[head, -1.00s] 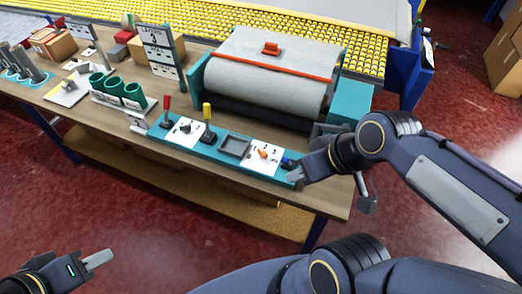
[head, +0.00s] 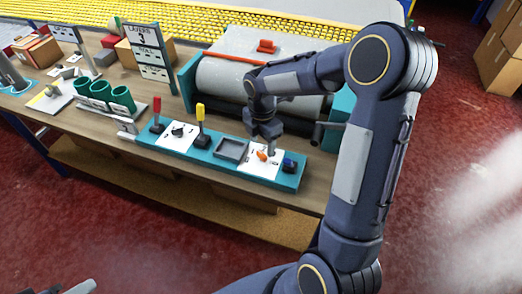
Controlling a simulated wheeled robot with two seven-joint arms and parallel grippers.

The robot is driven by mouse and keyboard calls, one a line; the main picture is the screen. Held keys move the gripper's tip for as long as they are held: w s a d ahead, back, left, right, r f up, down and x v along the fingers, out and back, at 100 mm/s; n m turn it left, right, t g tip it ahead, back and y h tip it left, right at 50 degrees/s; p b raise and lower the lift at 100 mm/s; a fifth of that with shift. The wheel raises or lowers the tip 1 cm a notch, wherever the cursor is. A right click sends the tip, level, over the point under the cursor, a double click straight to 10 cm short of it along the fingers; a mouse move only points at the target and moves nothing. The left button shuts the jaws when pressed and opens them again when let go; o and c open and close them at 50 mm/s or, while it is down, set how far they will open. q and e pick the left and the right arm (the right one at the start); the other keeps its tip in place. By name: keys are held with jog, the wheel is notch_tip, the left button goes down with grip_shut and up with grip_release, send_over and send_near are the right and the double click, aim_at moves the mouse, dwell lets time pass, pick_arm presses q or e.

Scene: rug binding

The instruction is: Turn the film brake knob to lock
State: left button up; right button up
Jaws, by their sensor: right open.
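A teal control panel (head: 217,167) lies along the table's front edge. An orange knob (head: 262,156) sits on a white plate (head: 258,170) toward its right end. A black knob (head: 178,131) sits on another white plate toward its left. The plate markings are too small to read, so I cannot tell which is the film brake knob. My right gripper (head: 269,147) points down, open, just above and beside the orange knob; I cannot tell whether it touches. My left gripper (head: 82,288) shows only as a grey tip at the bottom edge.
A red lever (head: 156,112) and a yellow lever (head: 201,118) stand on the panel. A square tray (head: 231,149) and a blue-black control (head: 289,163) flank the orange knob's plate. The grey film roll (head: 225,82) is behind. Green cups (head: 104,94) stand left.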

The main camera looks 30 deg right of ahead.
aim_at(262, 153)
jog(key=shift+f, duration=2.1)
jog(key=c, duration=1)
